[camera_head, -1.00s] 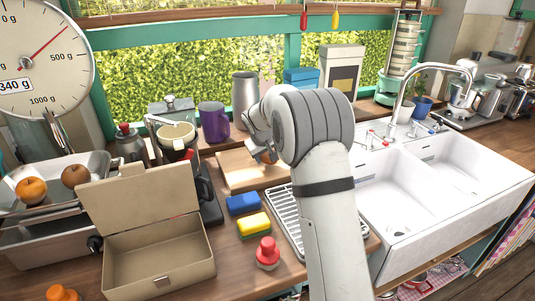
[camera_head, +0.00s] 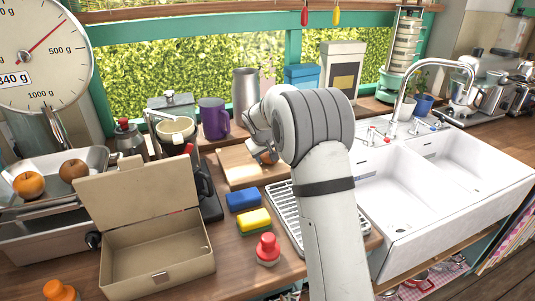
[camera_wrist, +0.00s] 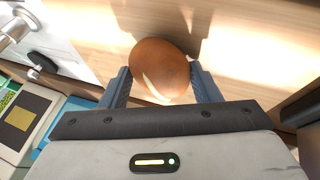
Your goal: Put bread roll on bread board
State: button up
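The bread roll (camera_wrist: 160,68) is brown and rounded. In the wrist view it sits between the two blue-grey fingers of my gripper (camera_wrist: 162,84), which press close on both its sides. In the head view the roll (camera_head: 269,157) shows partly behind my arm, over the right part of the wooden bread board (camera_head: 238,172). The board's pale wood fills the upper wrist view (camera_wrist: 235,50) behind the roll. Whether the roll touches the board or hangs just above it I cannot tell.
A blue sponge (camera_head: 243,200) and a yellow one (camera_head: 254,220) lie in front of the board. A purple mug (camera_head: 214,119) and a metal jug (camera_head: 246,92) stand behind it. An open beige box (camera_head: 155,252) is at left, a white sink (camera_head: 410,190) at right.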

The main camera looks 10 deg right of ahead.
jog(key=o, duration=0.5)
jog(key=b+v, duration=0.1)
jog(key=v, duration=0.7)
dwell(0.5)
grip_shut()
dwell(0.7)
dwell(0.5)
